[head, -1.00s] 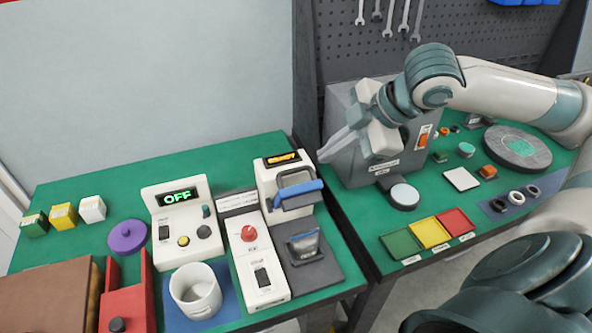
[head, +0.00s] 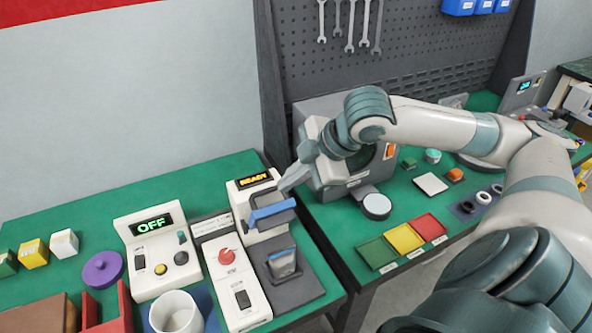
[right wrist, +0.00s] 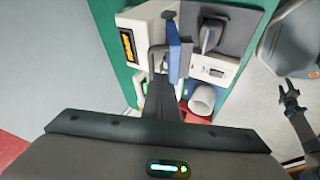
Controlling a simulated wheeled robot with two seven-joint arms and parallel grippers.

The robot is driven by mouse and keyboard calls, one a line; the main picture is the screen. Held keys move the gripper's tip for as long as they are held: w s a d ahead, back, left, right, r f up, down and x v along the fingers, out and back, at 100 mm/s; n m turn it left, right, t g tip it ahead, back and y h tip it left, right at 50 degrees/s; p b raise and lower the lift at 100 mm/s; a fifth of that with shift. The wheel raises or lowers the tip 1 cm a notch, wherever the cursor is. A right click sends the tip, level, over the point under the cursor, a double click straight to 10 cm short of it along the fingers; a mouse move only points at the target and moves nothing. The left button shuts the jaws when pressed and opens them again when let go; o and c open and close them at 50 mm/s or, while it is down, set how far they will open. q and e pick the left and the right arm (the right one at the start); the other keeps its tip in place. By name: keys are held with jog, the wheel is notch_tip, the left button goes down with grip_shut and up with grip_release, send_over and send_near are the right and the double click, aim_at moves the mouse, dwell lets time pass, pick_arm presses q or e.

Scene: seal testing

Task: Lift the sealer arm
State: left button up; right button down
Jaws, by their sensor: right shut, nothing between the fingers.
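The sealer (head: 238,190) is a white box with an amber READY display on the green bench; it also shows in the right wrist view (right wrist: 137,28). Its sealer arm (head: 272,211) has a blue handle bar and reaches forward over the grey base plate; the blue bar shows in the right wrist view (right wrist: 174,50). My right gripper (head: 286,188) is shut and empty, its tips close beside the arm's blue bar. I cannot tell whether they touch it. A dark gripper (right wrist: 288,97), seemingly my left, shows small at the right wrist view's edge.
A silver pouch (head: 283,263) stands on the base plate in front of the sealer. A control box with a red knob (head: 227,256) and a unit reading OFF (head: 152,225) stand to the left. Coloured trays (head: 404,237) lie on the right bench, beyond a gap.

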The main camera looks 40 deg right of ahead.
aim_at(278, 203)
jog(key=shift+p+x, duration=0.5)
jog(key=shift+x, duration=2.15)
jog(key=shift+d, duration=0.15)
